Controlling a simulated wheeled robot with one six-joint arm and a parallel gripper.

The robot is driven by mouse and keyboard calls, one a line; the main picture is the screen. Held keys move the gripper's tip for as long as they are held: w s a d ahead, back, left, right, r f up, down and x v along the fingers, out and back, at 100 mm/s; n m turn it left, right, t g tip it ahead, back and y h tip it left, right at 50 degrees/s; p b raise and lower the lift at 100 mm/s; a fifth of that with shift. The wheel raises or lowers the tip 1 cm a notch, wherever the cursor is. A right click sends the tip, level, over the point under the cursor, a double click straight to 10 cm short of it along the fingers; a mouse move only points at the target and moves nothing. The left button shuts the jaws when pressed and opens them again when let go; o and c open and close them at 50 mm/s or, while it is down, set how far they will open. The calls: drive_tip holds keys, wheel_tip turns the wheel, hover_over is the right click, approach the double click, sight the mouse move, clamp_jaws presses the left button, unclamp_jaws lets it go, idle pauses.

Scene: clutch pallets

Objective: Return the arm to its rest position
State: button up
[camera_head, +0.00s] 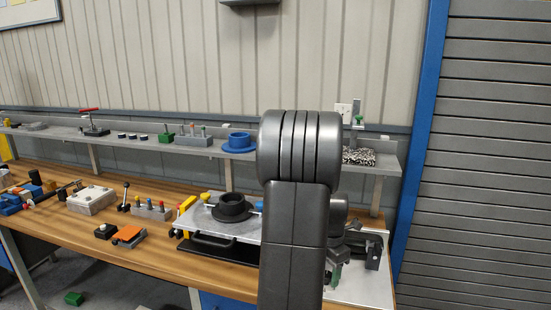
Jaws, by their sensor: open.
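My arm (296,220) rises in the foreground, with its rounded dark grey elbow (299,150) at the top, level with the shelf. Behind it, to the right, a dark rounded wrist part (339,210) shows over the bench's right end. My gripper (357,248) appears as dark parts below that wrist, open, largely hidden by the arm. I cannot make out anything between its jaws. A green piece (335,273) shows close by; whether they touch is unclear.
The wooden bench (170,250) holds a metal plate with a black ring (231,207), an orange-topped block (129,236) and a grey box (91,200). The shelf (60,131) behind carries a blue ring (239,142) and small parts. A slatted shutter (480,170) stands right.

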drive_tip(key=shift+f+m, duration=0.15)
drive_tip(key=shift+m, duration=0.25)
drive_tip(key=m, duration=1.4)
drive_tip(key=shift+m+p, duration=0.3)
drive_tip(key=shift+m, duration=0.1)
drive_tip(key=m, duration=0.4)
drive_tip(key=shift+m, duration=0.4)
drive_tip(key=shift+s, duration=0.1)
